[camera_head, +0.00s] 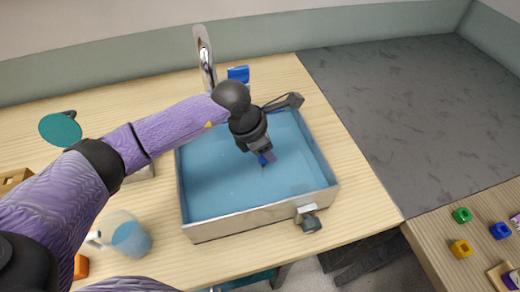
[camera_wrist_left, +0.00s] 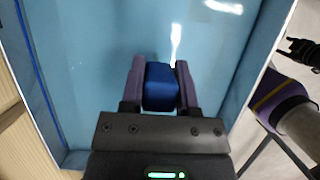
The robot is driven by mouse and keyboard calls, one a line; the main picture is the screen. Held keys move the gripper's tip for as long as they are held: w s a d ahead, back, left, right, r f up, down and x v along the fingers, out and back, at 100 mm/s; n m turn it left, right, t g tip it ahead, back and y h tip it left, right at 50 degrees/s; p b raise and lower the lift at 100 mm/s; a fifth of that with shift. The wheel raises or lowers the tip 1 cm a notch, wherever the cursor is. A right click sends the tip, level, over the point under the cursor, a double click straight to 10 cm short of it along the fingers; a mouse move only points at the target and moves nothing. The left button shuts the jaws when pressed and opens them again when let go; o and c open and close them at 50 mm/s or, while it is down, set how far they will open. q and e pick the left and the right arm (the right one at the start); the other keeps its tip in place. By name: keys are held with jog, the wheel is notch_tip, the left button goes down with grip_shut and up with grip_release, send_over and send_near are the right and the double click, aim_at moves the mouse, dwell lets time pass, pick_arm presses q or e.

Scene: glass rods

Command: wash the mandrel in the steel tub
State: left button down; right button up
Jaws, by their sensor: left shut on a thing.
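The steel tub (camera_head: 250,217) stands on the wooden table and holds blue water. My left gripper (camera_head: 265,158) is over the middle of the tub, pointing down at the water. It is shut on the blue handle (camera_wrist_left: 160,87) of what looks like the mandrel. The handle sits between the two purple fingers in the left wrist view. A bright thin streak lies beyond the handle there; I cannot tell whether it is the rod or a reflection. I cannot tell how deep the tip is.
A curved metal tap (camera_head: 205,55) and a blue object (camera_head: 238,73) stand behind the tub. A dark valve (camera_head: 308,220) juts from its front wall. A clear jug (camera_head: 128,235) stands at front left. Small coloured blocks (camera_head: 461,215) lie at right.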

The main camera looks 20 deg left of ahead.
pick_arm(q)
notch_tip(320, 180, up, 11)
jog(key=p, duration=0.8)
notch_tip(320, 180, up, 5)
jog(key=p, duration=0.3)
jog(key=shift+p, duration=0.4)
